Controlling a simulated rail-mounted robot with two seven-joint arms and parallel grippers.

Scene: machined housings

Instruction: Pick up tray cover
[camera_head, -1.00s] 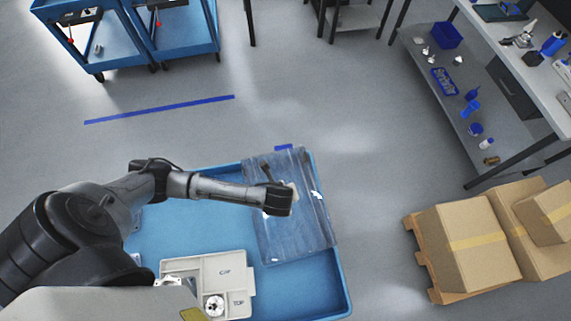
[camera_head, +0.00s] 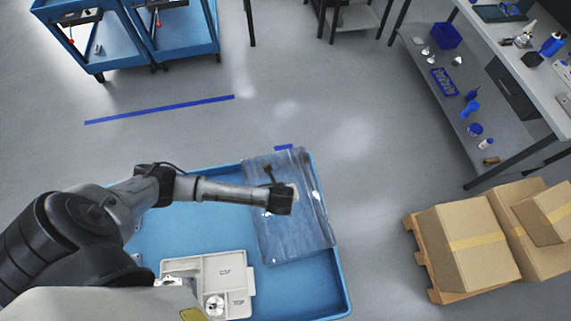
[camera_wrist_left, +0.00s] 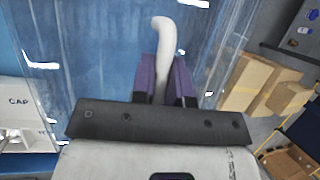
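The tray cover (camera_head: 290,235) is a clear, bluish sheet over the right part of the blue cart top, and it fills much of the left wrist view (camera_wrist_left: 90,45). Its pale curved handle (camera_wrist_left: 164,35) stands up between the purple fingers of my left gripper (camera_wrist_left: 166,75). The fingers lie close along both sides of the handle and appear closed on it. In the head view my left gripper (camera_head: 290,198) is over the cover's middle, hiding most of the handle. I cannot tell whether the cover touches the cart. My right gripper is not in view.
A pale tray (camera_head: 230,262) marked CAP and TOP, with metal parts, sits on the blue cart (camera_head: 325,290) left of the cover. Cardboard boxes (camera_head: 465,245) on a pallet stand to the right. A workbench (camera_head: 520,60) is at the upper right. Floor between is clear.

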